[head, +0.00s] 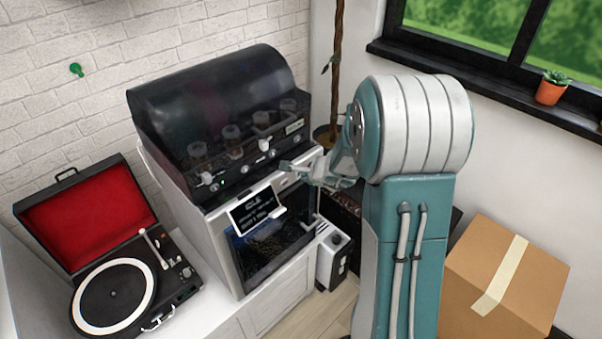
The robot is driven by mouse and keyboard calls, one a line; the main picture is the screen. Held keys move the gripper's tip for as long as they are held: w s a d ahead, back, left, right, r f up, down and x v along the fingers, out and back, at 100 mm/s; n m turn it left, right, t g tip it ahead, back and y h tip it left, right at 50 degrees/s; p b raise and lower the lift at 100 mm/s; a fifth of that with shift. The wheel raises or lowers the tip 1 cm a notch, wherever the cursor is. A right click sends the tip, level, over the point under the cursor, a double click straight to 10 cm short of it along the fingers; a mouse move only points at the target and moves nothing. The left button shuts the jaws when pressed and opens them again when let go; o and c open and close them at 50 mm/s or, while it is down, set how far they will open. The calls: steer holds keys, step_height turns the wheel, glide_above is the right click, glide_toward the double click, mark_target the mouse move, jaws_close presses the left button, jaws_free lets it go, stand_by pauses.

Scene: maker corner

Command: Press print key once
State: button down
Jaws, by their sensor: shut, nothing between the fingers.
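A large machine with a dark rounded hood (210,95) and a white lower body (195,200) stands against the brick wall. A small black display (255,208) on its front reads "IDLE" above smaller text that I cannot read surely. A small white part (278,212) sits at the display's right edge; I cannot tell whether it is the print key. My gripper (287,168) is shut and empty, in front of the machine's right side, above and right of the display. I cannot tell whether its tips touch the panel. My wrist hides part of the machine's right end.
An open record player (112,295) with a red-lined lid stands left of the machine on a white cabinet (215,322). A taped cardboard box (540,275) is at the right. A potted plant (551,88) stands on the dark window sill. A green wall peg (76,69) is at upper left.

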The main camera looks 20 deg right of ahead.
steer(key=shift+w, duration=0.1)
stand_by(0.4)
steer(key=shift+s+d, duration=0.15)
steer(key=shift+s, duration=0.4)
steer(key=s+d, duration=0.2)
steer(key=s, duration=0.3)
steer(key=shift+s, duration=0.35)
stand_by(0.8)
